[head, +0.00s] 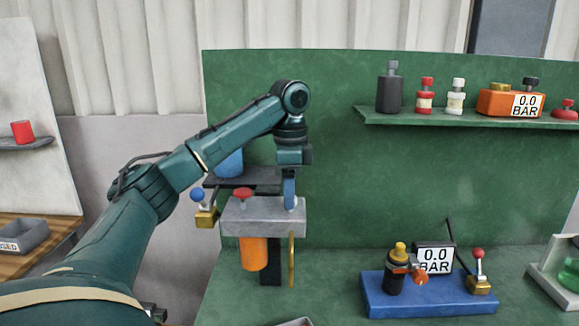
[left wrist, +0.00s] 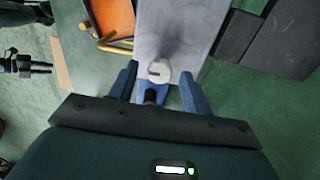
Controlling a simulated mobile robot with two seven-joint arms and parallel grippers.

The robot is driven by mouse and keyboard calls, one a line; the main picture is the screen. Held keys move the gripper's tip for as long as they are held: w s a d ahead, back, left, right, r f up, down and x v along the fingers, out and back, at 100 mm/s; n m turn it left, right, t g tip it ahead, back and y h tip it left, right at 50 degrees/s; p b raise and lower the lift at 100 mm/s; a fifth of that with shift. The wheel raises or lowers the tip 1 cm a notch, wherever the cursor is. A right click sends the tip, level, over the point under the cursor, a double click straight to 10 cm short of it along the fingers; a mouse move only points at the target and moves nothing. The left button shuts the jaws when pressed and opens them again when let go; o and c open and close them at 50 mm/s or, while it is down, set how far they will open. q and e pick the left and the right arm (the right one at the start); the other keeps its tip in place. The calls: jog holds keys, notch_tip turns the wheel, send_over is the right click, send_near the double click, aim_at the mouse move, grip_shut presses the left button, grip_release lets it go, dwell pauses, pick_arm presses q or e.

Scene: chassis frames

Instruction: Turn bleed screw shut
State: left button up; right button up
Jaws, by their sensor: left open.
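A silver, round, slotted screw head (left wrist: 159,70), which looks like the bleed screw, sits on the grey block (left wrist: 178,25) in the left wrist view. In the head view the grey block (head: 265,218) is fixed at the green back panel. My left gripper (head: 289,192) points down over its right end. In the left wrist view the left gripper (left wrist: 158,86) is open, with one finger on each side of the screw head and visible gaps to it. In the head view the screw is mostly hidden by the gripper. My right gripper is not in view.
A red knob (head: 243,193) tops the block; an orange cylinder (head: 254,253) and a brass lever (head: 291,258) hang below. A blue-knobbed brass valve (head: 206,215) is at left. A blue base (head: 425,303) with a gauge stands right. A shelf (head: 470,119) holds several parts.

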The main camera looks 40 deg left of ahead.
pick_arm(q)
notch_tip(320, 180, up, 13)
dwell(0.7)
jog(key=shift+f, duration=0.15)
dwell(0.3)
